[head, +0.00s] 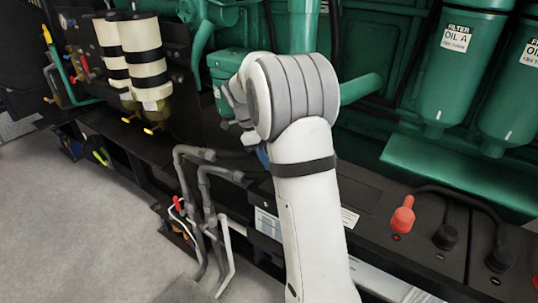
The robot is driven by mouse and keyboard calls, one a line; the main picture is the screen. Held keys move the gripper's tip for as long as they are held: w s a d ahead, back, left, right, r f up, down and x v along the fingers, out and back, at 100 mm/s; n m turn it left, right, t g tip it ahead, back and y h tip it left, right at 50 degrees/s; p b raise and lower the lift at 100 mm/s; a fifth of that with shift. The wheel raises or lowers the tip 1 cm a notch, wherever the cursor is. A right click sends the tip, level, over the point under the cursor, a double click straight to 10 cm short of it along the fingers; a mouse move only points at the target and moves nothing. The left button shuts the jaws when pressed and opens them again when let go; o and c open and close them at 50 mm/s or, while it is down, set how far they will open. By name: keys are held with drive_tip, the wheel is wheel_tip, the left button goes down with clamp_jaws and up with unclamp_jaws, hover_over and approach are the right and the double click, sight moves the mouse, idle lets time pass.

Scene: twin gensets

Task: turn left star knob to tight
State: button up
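My white and grey arm reaches up through the middle of the head view, with its large rounded joint in front of the green engine. Part of my gripper (236,101) seems to show as grey pieces at the left of that joint. Its fingertips are hidden or too small to make out, so I cannot tell whether it is open or holds anything. I cannot pick out a star knob for certain. The area right behind my wrist, beside a green housing (222,70), is covered by the arm.
Two white-and-black banded cylinders (143,50) with yellow handles stand at the upper left. Grey pipes (207,190) rise in front of the black base frame. Green oil filters (455,65) and a red-capped terminal (403,215) are at the right. Floor (80,230) is clear at lower left.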

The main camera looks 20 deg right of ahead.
idle(0.5)
drive_tip(key=o, duration=1)
drive_tip(key=p+v, duration=0.2)
drive_tip(key=v, duration=0.5)
drive_tip(key=shift+w+r, duration=0.15)
drive_tip(key=shift+r, duration=0.2)
drive_tip(key=shift+a, duration=0.15)
